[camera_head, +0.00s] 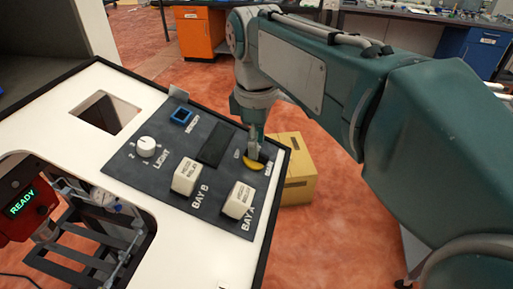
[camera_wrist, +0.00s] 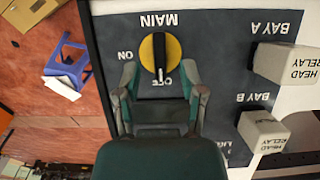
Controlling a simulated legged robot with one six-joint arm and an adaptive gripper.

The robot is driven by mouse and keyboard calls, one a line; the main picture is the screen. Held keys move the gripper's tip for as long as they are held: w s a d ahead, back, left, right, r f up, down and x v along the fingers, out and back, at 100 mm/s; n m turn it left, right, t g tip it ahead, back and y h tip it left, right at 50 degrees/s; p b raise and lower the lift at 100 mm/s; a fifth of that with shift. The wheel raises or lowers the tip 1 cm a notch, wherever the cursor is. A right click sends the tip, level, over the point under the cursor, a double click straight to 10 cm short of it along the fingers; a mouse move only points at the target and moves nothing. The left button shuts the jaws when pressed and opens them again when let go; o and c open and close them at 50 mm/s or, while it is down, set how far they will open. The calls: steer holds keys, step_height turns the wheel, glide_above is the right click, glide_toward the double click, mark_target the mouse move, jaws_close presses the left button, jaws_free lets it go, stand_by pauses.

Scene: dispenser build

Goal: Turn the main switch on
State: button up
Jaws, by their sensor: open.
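The main switch is a round yellow disc with a black bar knob (camera_wrist: 159,50), under the label MAIN, which is upside down in the wrist view. The white mark on the knob points at OFF; ON is printed to the left. In the head view the yellow disc (camera_head: 253,163) shows partly, with my gripper in front of it. My gripper (camera_wrist: 159,76) is open, its fingers apart on either side of the lower end of the knob in the picture. In the head view my gripper (camera_head: 254,143) is right at the switch; whether it touches is unclear.
The dark panel (camera_head: 150,178) also bears two white relay blocks, BAY A (camera_head: 239,199) and BAY B (camera_head: 186,176), a white LIGHT dial (camera_head: 146,146) and a blue-framed button (camera_head: 181,117). A red display (camera_head: 23,204) reads READY. A cardboard box (camera_head: 297,160) stands beyond the panel edge.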

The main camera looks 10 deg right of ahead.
steer(key=shift+f, duration=1.05)
jaws_close()
steer(key=m, duration=0.2)
steer(key=m+g, duration=0.1)
steer(key=m, duration=0.1)
steer(key=shift+w+d+f+g+y, duration=0.1)
steer(key=shift+g+y, duration=0.2)
steer(key=shift+y, duration=0.1)
steer(key=m, duration=0.2)
steer(key=m+g+y, duration=0.1)
steer(key=m, duration=0.1)
steer(key=shift+d+m+y, duration=0.1)
steer(key=shift+m+y, duration=0.2)
steer(key=shift+m, duration=0.1)
steer(key=m+y, duration=0.1)
steer(key=m, duration=0.3)
steer(key=shift+d+f+g, duration=0.1)
steer(key=shift+g, duration=0.2)
steer(key=shift+d+m+y, duration=0.1)
steer(key=shift+m+y, duration=0.9)
steer(key=shift+m, duration=1.1)
